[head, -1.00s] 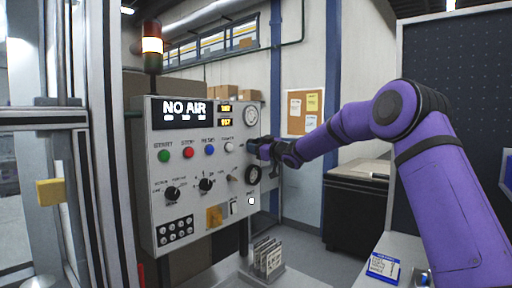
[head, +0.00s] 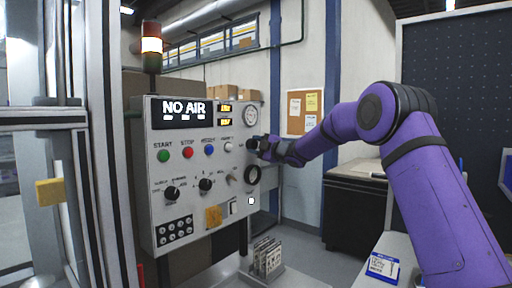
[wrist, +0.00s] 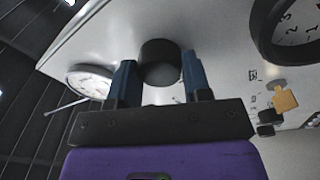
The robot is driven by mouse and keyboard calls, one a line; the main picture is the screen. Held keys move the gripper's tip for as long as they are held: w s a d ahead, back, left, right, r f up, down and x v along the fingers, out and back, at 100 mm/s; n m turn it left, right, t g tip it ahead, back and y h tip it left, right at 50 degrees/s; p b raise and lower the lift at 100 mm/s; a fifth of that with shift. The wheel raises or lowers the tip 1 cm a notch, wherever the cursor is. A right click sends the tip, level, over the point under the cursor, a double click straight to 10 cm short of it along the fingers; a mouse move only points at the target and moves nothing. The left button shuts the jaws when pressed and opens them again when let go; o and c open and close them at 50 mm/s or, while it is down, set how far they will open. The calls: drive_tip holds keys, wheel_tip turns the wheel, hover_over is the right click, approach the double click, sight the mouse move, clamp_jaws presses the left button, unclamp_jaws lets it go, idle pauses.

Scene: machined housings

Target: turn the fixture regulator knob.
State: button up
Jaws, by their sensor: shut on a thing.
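The regulator knob (wrist: 160,62) is a black, round knob standing out from the grey panel's face in the wrist view. My gripper (wrist: 158,72) has its two blue fingers on either side of the knob and is shut on it. In the head view my gripper (head: 260,147) is at the panel's right edge, between the white gauge and the black-rimmed dial, and covers most of the knob. The panel (head: 190,224) has a display reading "NO AIR".
A white gauge (head: 251,117) sits above my gripper and a black-rimmed dial (head: 252,175) below it. Buttons, two black selector knobs (head: 172,193) and a small toggle lie to the left. A dark cabinet (head: 352,212) stands right of the panel, behind my arm.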

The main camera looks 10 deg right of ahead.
drive_tip(key=shift+n, duration=0.6)
drive_tip(key=shift+f, duration=0.1)
drive_tip(key=o, duration=0.9)
drive_tip(key=shift+d, duration=0.1)
drive_tip(key=v, duration=1)
drive_tip(key=shift+s+d, duration=0.25)
